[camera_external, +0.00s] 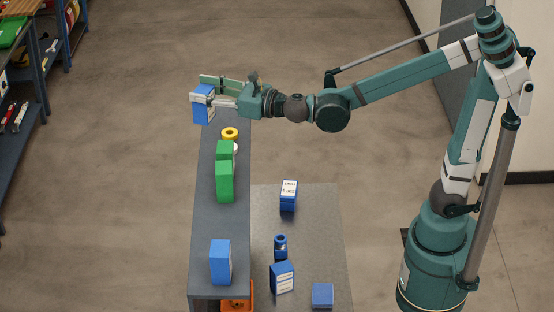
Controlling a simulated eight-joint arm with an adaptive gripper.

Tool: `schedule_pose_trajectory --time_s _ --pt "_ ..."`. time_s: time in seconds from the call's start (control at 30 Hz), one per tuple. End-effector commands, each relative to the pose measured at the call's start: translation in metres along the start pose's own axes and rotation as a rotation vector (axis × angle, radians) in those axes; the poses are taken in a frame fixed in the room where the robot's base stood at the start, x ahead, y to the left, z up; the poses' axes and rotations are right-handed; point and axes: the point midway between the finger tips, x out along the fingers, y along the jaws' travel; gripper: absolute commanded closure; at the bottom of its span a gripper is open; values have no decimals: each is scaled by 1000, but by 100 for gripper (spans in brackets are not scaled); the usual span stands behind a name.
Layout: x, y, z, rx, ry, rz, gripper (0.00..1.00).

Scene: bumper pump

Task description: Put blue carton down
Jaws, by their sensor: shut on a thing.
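My gripper (222,90) is shut on a blue carton (204,107) with a white label on top. It holds the carton upright at the far end of the long grey shelf top (207,205). The carton overlaps the shelf's far left corner in the picture. I cannot tell whether its bottom touches the surface. Part of the carton's right side is hidden by the gripper fingers.
On the shelf top stand a yellow ring (230,133), green boxes (224,182) and another blue carton (220,262). A lower grey table (320,230) to the right holds a blue labelled carton (288,195), a blue bottle (281,246) and more blue boxes (322,295). A shelf rack stands far left.

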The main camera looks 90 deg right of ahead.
Motion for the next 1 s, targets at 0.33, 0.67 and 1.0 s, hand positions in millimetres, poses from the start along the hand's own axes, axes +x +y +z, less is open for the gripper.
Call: schedule_pose_trajectory --time_s 0.33,0.67,1.0 --pt "-20 79 1 0 0 65 73" --pt "-46 148 2 0 0 123 73" --pt "-81 217 2 0 0 185 73"
